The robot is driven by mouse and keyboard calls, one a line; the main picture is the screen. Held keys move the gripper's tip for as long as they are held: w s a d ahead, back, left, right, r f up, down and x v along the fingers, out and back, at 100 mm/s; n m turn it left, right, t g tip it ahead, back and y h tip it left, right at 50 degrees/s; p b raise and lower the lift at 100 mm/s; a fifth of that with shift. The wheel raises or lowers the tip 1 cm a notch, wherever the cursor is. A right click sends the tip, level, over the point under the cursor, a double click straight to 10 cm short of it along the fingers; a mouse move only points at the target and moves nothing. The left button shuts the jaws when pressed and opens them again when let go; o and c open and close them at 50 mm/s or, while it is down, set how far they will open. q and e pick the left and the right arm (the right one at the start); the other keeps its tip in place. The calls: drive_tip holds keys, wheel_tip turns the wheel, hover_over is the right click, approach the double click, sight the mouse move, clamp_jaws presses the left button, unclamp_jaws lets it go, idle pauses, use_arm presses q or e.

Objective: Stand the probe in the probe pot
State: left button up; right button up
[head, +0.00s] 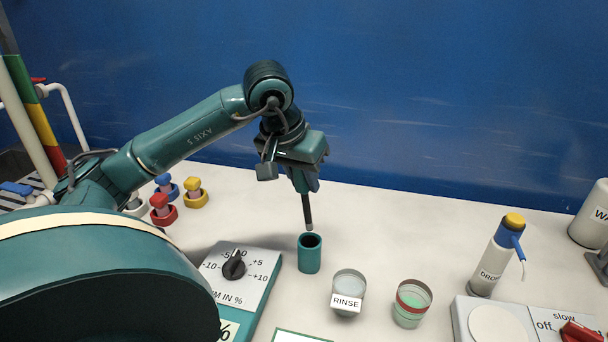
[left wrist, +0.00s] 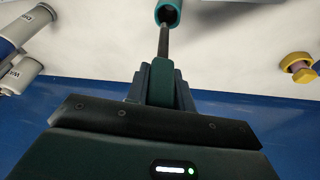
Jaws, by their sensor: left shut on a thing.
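The probe (head: 308,213) is a dark thin rod that hangs nearly upright from my left gripper (head: 305,184). My left gripper is shut on its upper part. The probe pot (head: 310,256) is a small teal cylinder with a dark open top, standing on the white bench. In the head view the probe's tip is just above the pot's mouth, near its rim. In the left wrist view the probe (left wrist: 163,42) runs from the gripper (left wrist: 162,65) toward the teal pot (left wrist: 176,10), and its tip overlaps the mouth. I cannot tell whether it is inside. My right gripper is not in view.
A rinse beaker (head: 347,293) and a beaker with green liquid (head: 412,304) stand right of the pot. A dial box (head: 262,262) is at its left. A dropper bottle (head: 495,262) stands farther right. Coloured plugs (head: 195,191) are behind left. Bench behind the pot is clear.

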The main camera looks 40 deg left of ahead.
sight(305, 215)
use_arm(q)
wheel_tip(305, 215, down, 3)
drive_tip(key=shift+r+b, duration=0.2)
drive_tip(key=shift+b, duration=0.65)
wheel_tip(305, 215, down, 3)
drive_tip(key=shift+w+r+b, duration=0.1)
drive_tip(key=shift+r+b, duration=0.1)
drive_tip(key=shift+b, duration=0.95)
wheel_tip(305, 215, down, 2)
drive_tip(key=shift+b, duration=0.85)
drive_tip(key=shift+d+f+b, duration=0.1)
drive_tip(key=shift+f+b, duration=0.35)
drive_tip(key=shift+f, duration=0.1)
drive_tip(key=shift+f+b, duration=0.3)
drive_tip(key=shift+f, duration=0.05)
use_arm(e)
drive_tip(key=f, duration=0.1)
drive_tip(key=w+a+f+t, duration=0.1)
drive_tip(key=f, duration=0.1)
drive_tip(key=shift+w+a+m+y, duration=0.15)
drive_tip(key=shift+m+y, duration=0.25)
use_arm(q)
drive_tip(key=shift+w, duration=0.1)
